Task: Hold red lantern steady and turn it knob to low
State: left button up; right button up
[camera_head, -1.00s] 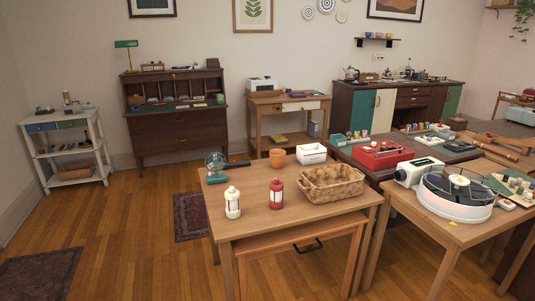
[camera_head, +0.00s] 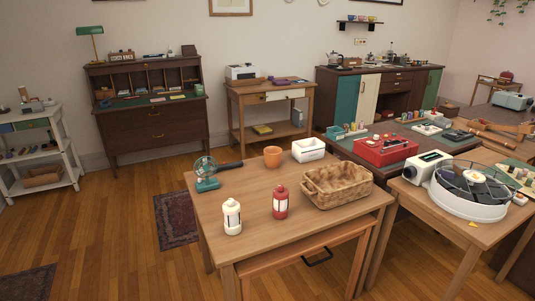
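The red lantern (camera_head: 280,202) stands upright on the wooden table (camera_head: 255,238), near its middle. It has a white panel or window in its body. Its knob is too small to make out. A similar cream lantern (camera_head: 232,217) stands upright to its left, nearer the table's front edge. Neither of my grippers shows in the head view, and nothing is touching the red lantern.
A wicker basket (camera_head: 337,187) stands right of the red lantern. An orange pot (camera_head: 273,157), a white box (camera_head: 308,149) and a small teal fan (camera_head: 206,173) are behind. An open drawer (camera_head: 300,262) juts from the table's front.

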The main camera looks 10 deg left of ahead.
aim_at(280, 200)
jog(key=i+j, duration=0.15)
jog(key=j, duration=0.15)
jog(key=i+j+z, duration=0.15)
jog(key=i+j, duration=0.15)
jog(key=j, duration=0.3)
jog(key=i+j+z, duration=0.15)
jog(key=j, duration=0.2)
